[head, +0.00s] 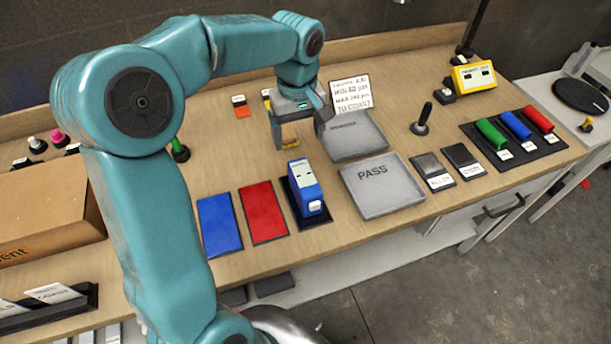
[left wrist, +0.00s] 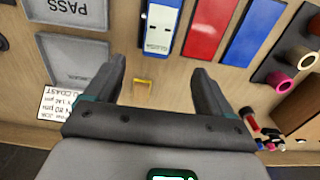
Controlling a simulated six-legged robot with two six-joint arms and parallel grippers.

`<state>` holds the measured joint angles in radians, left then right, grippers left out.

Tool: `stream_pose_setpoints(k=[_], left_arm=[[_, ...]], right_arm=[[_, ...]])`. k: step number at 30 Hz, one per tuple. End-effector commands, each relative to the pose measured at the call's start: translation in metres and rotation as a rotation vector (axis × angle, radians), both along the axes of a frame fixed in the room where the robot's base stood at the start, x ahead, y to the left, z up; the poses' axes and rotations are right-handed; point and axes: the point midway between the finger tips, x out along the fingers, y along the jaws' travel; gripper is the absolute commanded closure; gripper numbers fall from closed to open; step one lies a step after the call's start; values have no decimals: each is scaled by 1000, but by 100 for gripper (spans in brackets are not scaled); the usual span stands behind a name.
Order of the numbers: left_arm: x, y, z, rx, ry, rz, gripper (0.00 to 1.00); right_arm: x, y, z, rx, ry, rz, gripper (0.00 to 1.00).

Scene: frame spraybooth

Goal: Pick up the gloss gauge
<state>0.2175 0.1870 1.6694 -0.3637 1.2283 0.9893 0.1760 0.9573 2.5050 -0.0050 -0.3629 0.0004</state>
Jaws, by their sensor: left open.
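A blue boxy gauge (head: 305,187) with a pale top panel stands in a black holder (head: 323,218) near the front middle of the bench. Its lettering is too small to read, so I cannot confirm that it is the gloss gauge. The blue gauge also shows at the top of the left wrist view (left wrist: 160,27). My left gripper (head: 301,141) points down behind the blue gauge, open and empty, apart from it. In the left wrist view the open fingers (left wrist: 157,75) have a small yellow piece (left wrist: 142,83) on the bench beyond them. My right gripper is not in view.
A blue panel (head: 219,225) and a red panel (head: 263,212) lie left of the gauge. A grey PASS tray (head: 400,200) and another grey tray (head: 370,147) lie right. A yellow device (head: 473,76) stands at the back right. A cardboard box (head: 50,215) stands left.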

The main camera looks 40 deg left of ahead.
Motion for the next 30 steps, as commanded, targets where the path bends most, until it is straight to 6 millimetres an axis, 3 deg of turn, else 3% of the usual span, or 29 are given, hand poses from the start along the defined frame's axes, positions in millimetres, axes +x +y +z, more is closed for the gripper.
stream_pose_setpoints(k=[5, 15, 23, 30], left_arm=[[-5, -3, -18, 0, 6, -2, 17], [-7, -7, -94, -2, 5, -1, 17], [-4, -7, -116, -2, 3, -2, 17], [0, -5, -154, -1, 4, -1, 17]], right_arm=[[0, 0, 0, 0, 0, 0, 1], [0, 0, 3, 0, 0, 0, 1], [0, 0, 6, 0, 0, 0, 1], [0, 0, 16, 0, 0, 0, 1]])
